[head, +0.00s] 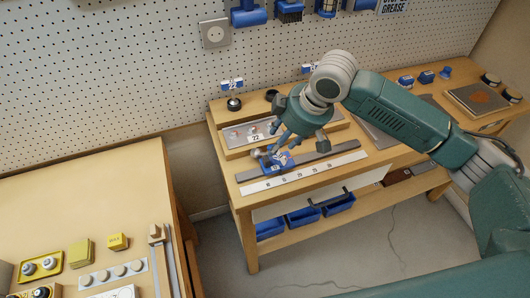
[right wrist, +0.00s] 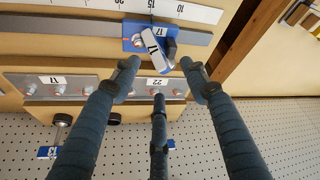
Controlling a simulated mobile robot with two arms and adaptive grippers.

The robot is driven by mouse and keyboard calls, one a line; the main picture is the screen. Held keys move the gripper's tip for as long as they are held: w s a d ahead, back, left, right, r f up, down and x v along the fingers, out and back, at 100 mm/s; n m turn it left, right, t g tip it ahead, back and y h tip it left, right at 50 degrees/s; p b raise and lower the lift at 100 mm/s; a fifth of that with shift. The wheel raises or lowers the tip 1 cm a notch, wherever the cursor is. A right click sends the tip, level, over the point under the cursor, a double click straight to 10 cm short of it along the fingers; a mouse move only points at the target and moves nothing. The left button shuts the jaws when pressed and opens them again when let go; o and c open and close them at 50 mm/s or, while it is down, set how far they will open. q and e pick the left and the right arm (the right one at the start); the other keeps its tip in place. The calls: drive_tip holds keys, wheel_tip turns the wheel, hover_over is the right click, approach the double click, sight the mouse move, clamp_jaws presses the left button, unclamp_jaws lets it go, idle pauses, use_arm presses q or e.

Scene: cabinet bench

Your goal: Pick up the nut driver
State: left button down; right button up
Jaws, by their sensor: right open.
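No nut driver can be told for certain. A small blue piece (head: 279,160) with a white 17 tag lies on the bench, on the grey strip. In the right wrist view the blue piece (right wrist: 133,30) has a tilted white tag and a dark blue part beside it. My right gripper (head: 277,145) is just above and behind this piece in the head view and partly covers it. In the right wrist view its fingers (right wrist: 160,80) are spread and empty, with the piece beyond their tips. My left gripper is not in view.
A wooden block with a metal plate (head: 238,137) stands behind the strip, with numbered tags. A white ruler (head: 300,174) lies in front. Dark knobbed pieces (head: 234,104) stand at the back. Blue bins (head: 302,217) sit below. A second table (head: 70,205) is at left.

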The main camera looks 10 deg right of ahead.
drive_tip(key=shift+w+f, duration=0.1)
drive_tip(key=shift+f, duration=0.3)
drive_tip(key=p+x, duration=0.1)
drive_tip(key=x, duration=0.2)
drive_tip(key=shift+d+f, duration=0.1)
drive_tip(key=shift+f, duration=0.2)
drive_tip(key=shift+w+f, duration=0.2)
drive_tip(key=shift+f, duration=0.15)
drive_tip(key=shift+c, duration=0.6)
drive_tip(key=shift+r, duration=0.1)
clamp_jaws()
